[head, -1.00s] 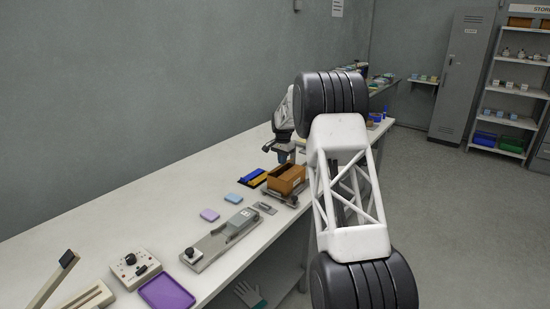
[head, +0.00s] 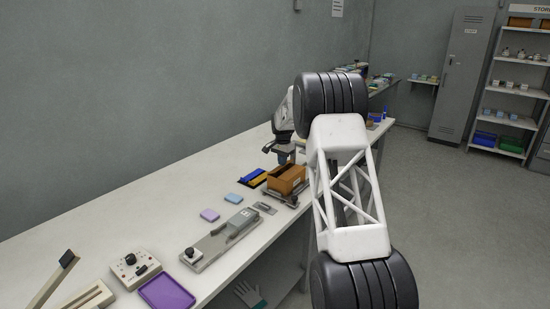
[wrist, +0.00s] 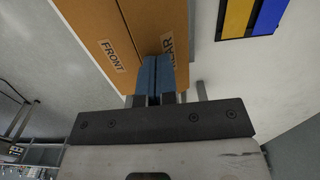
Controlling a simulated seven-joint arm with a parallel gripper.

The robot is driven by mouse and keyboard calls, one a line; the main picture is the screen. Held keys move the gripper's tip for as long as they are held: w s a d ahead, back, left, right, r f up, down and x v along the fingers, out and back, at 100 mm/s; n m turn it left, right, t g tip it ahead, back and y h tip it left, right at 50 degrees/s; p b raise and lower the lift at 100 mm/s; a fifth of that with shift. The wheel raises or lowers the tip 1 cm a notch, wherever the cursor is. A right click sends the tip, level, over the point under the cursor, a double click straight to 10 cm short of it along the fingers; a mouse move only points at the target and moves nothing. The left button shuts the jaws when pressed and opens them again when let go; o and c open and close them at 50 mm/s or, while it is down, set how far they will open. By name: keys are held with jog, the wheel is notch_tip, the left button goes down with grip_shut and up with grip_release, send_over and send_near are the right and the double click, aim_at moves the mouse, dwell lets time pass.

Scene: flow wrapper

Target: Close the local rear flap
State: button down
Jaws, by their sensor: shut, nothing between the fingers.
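The brown carton (head: 284,186) sits on a small stand at the bench's right edge. In the wrist view its top fills the upper left, with a panel marked FRONT (wrist: 112,56) and the rear flap, marked REAR (wrist: 167,44), next to it. A thin seam runs between the panels. My gripper (wrist: 156,64) is shut and empty, its blue fingertips over the rear flap and partly hiding its label. I cannot tell whether they touch it. In the head view my gripper (head: 285,160) is just above the carton's far end, and the flap's angle is unclear.
A blue and yellow pad (wrist: 251,14) lies beside the carton. A grey fixture (head: 220,238), a purple tray (head: 166,291) and a control box (head: 135,268) stand nearer on the bench. The back of the bench along the wall is clear.

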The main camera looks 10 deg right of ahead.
jog(key=shift+f, duration=1.1)
jog(key=shift+r, duration=0.1)
jog(key=shift+r, duration=3.45)
